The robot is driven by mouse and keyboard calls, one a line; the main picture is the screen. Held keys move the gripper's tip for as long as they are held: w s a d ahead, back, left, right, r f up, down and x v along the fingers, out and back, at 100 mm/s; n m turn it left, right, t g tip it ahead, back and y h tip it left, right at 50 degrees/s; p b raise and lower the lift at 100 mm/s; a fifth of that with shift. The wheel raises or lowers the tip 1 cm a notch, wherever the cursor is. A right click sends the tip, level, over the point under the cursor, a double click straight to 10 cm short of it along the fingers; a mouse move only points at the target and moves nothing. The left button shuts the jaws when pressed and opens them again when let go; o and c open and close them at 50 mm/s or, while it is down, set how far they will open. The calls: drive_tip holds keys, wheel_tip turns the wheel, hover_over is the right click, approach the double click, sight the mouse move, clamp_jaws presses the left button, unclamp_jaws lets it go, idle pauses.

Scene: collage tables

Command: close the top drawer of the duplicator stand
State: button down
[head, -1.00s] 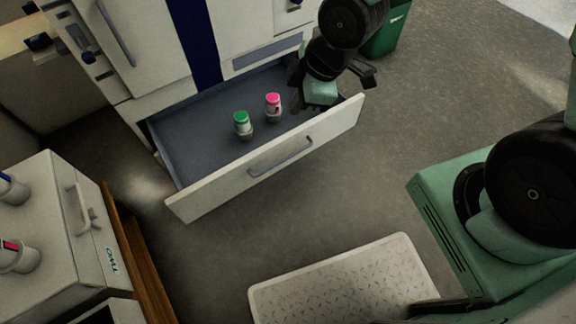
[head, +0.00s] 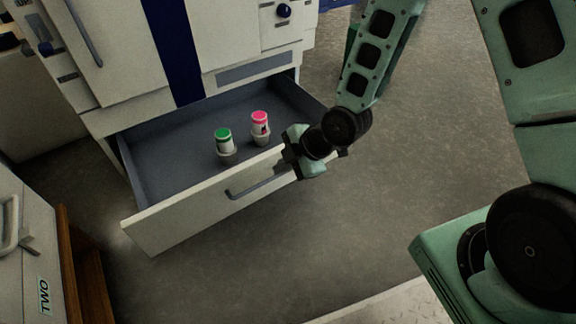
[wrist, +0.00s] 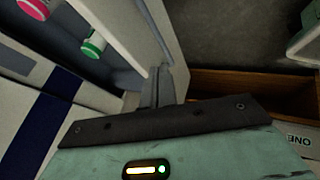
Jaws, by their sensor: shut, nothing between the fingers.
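The open drawer (head: 150,238) sticks out from the white stand (head: 120,98) with the dark blue stripe. Its pale front has a grey bar handle (head: 252,188). Inside stand a green-capped bottle (head: 224,140) and a pink-capped bottle (head: 260,126). My gripper (head: 288,160) is shut and empty at the right part of the drawer front, right of the handle. In the wrist view, the shut fingers (wrist: 160,86) overlap the drawer front (wrist: 140,40), with both bottles beyond at upper left. I cannot tell whether the fingers touch the panel.
A white cabinet (head: 30,225) labelled TWO stands at left, with a brown wooden edge (head: 82,265) beside it. Grey floor (head: 230,275) is clear in front of the drawer. A pale textured mat (head: 400,305) lies at the bottom edge.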

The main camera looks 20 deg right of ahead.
sight(253, 171)
drive_tip(key=shift+w+a+f+b, duration=0.6)
drive_tip(key=shift+w+f, duration=0.1)
drive_tip(key=shift+w, duration=0.25)
drive_tip(key=shift+w+a+f+b, duration=0.5)
drive_tip(key=shift+w+a+f, duration=0.2)
drive_tip(key=shift+w, duration=0.25)
drive_tip(key=shift+w+a+f+b, duration=0.55)
drive_tip(key=shift+w+f, duration=0.15)
drive_tip(key=shift+w, duration=0.25)
drive_tip(key=shift+w, duration=0.1)
